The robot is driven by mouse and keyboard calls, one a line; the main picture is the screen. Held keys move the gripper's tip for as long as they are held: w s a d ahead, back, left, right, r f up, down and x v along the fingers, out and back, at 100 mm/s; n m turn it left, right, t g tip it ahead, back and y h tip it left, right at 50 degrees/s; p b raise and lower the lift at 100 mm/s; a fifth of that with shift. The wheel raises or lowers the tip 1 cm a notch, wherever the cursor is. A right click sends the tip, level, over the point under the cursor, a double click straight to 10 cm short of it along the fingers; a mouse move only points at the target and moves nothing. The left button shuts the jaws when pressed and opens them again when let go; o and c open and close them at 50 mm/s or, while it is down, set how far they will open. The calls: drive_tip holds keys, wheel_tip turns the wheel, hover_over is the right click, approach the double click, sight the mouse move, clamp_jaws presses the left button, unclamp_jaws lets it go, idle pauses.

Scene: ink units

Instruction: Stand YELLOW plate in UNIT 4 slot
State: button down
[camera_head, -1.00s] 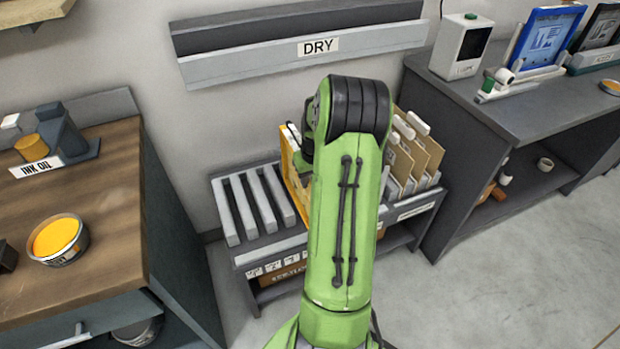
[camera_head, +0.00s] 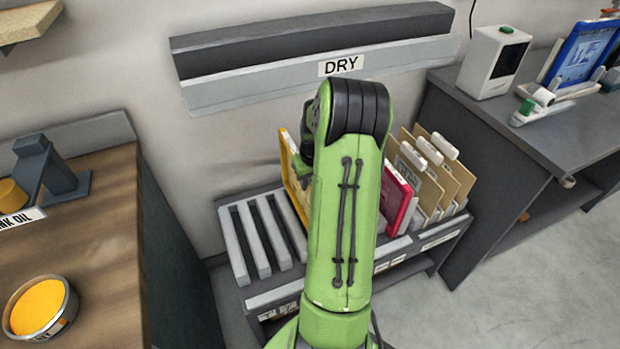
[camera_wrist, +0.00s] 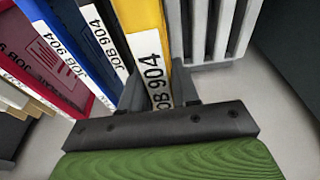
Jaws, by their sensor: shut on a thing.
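The yellow plate (camera_head: 290,172) stands near upright at the grey slotted rack (camera_head: 273,297), just right of the empty slots (camera_head: 262,238). My gripper (camera_wrist: 160,90) is shut on its edge, beside a white JOB 904 label. In the wrist view the yellow plate (camera_wrist: 140,14) is between the fingers, with the empty slots (camera_wrist: 218,30) to its right. My arm hides much of the plate and the rack's middle in the head view. I cannot tell whether its lower edge is in a slot or above it. The unit numbers are too small to read.
A red plate (camera_head: 398,193) and tan dividers (camera_head: 455,180) fill the rack's right part. Blue (camera_wrist: 72,22) and black (camera_wrist: 103,18) plates stand close left of the yellow one in the wrist view. A wooden bench (camera_head: 90,225) and a grey counter (camera_head: 560,115) flank the rack.

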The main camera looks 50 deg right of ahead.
drive_tip(key=s+a+b+x, duration=0.1)
drive_tip(key=b+x, duration=0.5)
drive_tip(key=x, duration=0.2)
drive_tip(key=shift+s+f, duration=0.2)
drive_tip(key=shift+f, duration=0.3)
drive_tip(key=shift+d+f, duration=0.1)
drive_tip(key=shift+f, duration=0.25)
drive_tip(key=c, duration=0.8)
unclamp_jaws()
drive_tip(key=shift+o, duration=0.2)
drive_tip(key=p+v, duration=0.4)
drive_tip(key=v, duration=1.2)
drive_tip(key=shift+p, duration=0.3)
drive_tip(key=p+v, duration=0.3)
drive_tip(key=w+p+v, duration=0.1)
drive_tip(key=v, duration=0.1)
drive_tip(key=shift+d+r, duration=0.15)
drive_tip(key=shift+d, duration=0.15)
drive_tip(key=shift+f, duration=0.2)
